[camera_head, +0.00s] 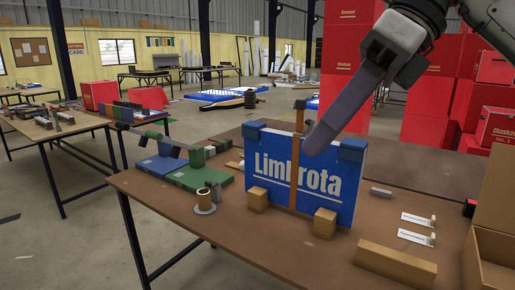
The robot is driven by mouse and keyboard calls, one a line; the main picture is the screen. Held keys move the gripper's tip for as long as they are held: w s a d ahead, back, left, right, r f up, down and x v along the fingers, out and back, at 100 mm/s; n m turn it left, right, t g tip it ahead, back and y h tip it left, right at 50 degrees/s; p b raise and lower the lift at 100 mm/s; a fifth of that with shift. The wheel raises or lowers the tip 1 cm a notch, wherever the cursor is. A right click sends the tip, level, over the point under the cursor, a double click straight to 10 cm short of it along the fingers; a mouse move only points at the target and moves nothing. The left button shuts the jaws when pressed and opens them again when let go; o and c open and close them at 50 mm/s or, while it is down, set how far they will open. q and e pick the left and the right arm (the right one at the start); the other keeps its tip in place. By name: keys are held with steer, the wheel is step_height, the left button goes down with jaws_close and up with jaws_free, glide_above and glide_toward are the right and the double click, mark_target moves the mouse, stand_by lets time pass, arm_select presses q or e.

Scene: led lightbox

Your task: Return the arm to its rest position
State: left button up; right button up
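My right gripper (312,148) comes in from the upper right, with a long grey finger pointing down and left. Its tip is in front of the upper part of the blue Limbrota lightbox panel (330,183), just right of the upright orange-brown bar (297,165). I cannot tell whether the tip touches the panel. The fingers overlap in this view, so their opening is hidden, and I see no object held. The panel stands upright on the table, with wooden blocks (325,223) at its foot. My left gripper is not in view.
The brown worktable (245,240) holds green and blue cases (198,175) at left, a small cup-like holder (205,203), a long wooden block (395,264) in front and white tags (415,237) at right. A cardboard box (490,262) stands at the right edge.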

steer(key=s+a+f+m+g+y, duration=0.1)
steer(key=a+f+m+g+y, duration=0.2)
steer(key=a+y, duration=0.35)
steer(key=s+a+f+m+g+y, duration=0.1)
steer(key=a+f+m+y, duration=0.1)
steer(key=a+f+y, duration=0.5)
steer(key=w+d+f+m+t+h, duration=0.35)
steer(key=f+m+t, duration=0.65)
steer(key=m, duration=0.4)
steer(key=w+d+f+m+t+h, duration=0.3)
steer(key=w+d+f+m+t, duration=0.2)
steer(key=f+m+t, duration=0.55)
steer(key=s+d+f+m+g+h, duration=0.1)
steer(key=s+d+f+m+h, duration=0.35)
steer(key=f+m, duration=0.4)
steer(key=s+d+f+m+g+h, duration=0.1)
steer(key=s+d+f+m+h, duration=0.35)
steer(key=f, duration=0.65)
steer(key=s+d+f+m+g+h, duration=0.2)
steer(key=s+f+g, duration=0.4)
steer(key=s+f, duration=0.7)
steer(key=s+d+m, duration=0.1)
steer(key=s+m, duration=0.1)
steer(key=s, duration=0.1)
steer(key=shift+s+d+h, duration=0.15)
steer(key=shift+d+h, duration=0.15)
steer(key=shift+d, duration=0.1)
